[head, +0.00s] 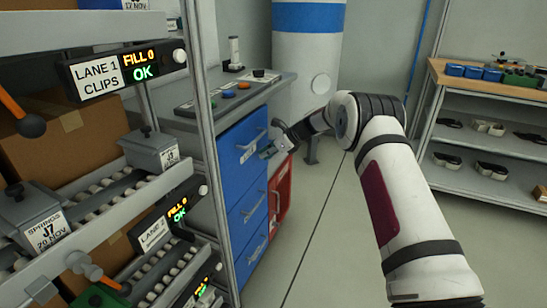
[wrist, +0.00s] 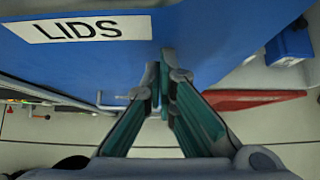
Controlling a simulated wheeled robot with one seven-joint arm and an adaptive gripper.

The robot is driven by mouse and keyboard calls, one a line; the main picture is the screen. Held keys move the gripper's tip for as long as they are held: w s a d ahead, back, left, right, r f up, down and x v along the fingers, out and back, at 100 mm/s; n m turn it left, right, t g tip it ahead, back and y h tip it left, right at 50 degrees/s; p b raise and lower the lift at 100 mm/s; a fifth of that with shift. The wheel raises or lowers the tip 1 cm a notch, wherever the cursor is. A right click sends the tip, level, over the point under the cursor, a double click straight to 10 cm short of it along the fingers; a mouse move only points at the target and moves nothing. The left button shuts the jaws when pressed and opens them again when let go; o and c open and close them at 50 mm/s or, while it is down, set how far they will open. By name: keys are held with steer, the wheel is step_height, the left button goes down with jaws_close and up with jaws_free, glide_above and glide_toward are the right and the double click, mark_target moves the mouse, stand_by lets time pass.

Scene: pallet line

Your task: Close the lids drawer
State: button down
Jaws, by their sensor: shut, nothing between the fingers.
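The lids drawer (head: 231,146) is the top blue drawer in the cabinet under the grey worktop. Its front fills the top of the wrist view, with a white LIDS label (wrist: 82,29). In the head view its front looks about level with the blue drawers below; I cannot tell whether a small gap remains. My gripper (head: 268,153) is shut and empty, close to the right part of this front. In the wrist view the fingertips (wrist: 164,66) reach the blue front, right of the label; whether they touch is unclear.
More blue drawers (head: 246,208) with bar handles sit below. A red bin (head: 284,190) stands just beyond the cabinet. The grey worktop (head: 262,90) holds small coloured items. Roller racks with boxes fill the left, and a shelf unit (head: 490,143) stands right. The floor between is clear.

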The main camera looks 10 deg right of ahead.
steer(key=shift+w+a, duration=0.25)
steer(key=shift+a, duration=0.3)
